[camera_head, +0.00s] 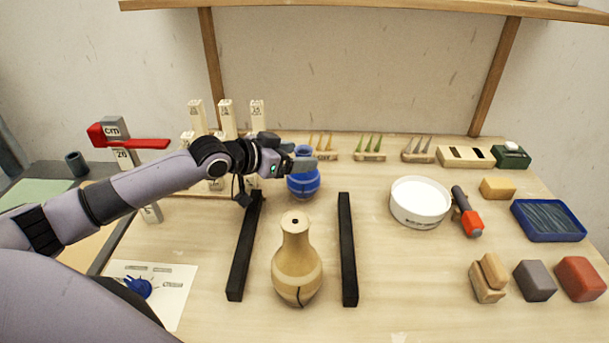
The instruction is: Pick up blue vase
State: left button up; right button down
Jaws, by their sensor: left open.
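The blue vase (304,184) stands upright near the back of the wooden table, behind the tan vase. My left gripper (306,161) comes in from the left at the height of the blue vase's neck. Its fingers are open and overlap the neck in this view, covering part of it. I cannot tell whether they touch the vase. My right gripper does not show.
A tan vase (297,262) stands between two black bars (245,246) at the front middle. A white round bowl (419,203) and a red-tipped tool (468,214) lie to the right. Numbered wooden blocks (227,118) stand behind my left arm.

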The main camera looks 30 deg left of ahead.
aim_at(310, 155)
pick_arm(q)
jog(key=shift+x, duration=2.4)
jog(key=shift+a+f, duration=0.1)
jog(key=shift+a, duration=0.05)
grip_shut()
jog(key=shift+w, duration=0.1)
